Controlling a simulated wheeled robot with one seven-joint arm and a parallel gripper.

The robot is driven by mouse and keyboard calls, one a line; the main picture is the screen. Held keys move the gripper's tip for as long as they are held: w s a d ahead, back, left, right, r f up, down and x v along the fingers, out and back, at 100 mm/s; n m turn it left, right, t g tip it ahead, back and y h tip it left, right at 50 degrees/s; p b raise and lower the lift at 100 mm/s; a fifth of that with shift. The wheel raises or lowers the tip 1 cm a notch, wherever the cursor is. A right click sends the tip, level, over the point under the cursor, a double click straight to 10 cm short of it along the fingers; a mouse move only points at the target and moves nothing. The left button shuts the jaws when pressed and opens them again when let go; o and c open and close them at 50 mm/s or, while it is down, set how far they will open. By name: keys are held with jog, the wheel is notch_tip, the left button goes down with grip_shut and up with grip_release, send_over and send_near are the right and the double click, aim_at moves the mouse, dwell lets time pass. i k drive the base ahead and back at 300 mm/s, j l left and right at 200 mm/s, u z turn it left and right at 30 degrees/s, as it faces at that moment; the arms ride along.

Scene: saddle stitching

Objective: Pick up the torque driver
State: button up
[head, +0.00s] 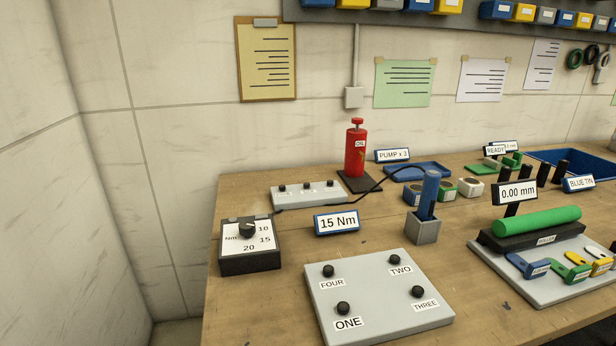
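The torque driver (428,194) appears to be the blue upright handle standing in a square grey holder (423,229) near the middle of the bench in the head view. It leans slightly. A black cord runs from near its top to the left, toward the small grey box. Its lower end is hidden inside the holder. My gripper is not in view.
On the wooden bench (285,300), a plate with several black knobs (375,292) lies in front of the holder. A red oil pump (355,150) stands behind; a green roller (537,220) lies right.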

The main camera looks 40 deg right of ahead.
aim_at(432, 178)
jog(key=z, duration=1.2)
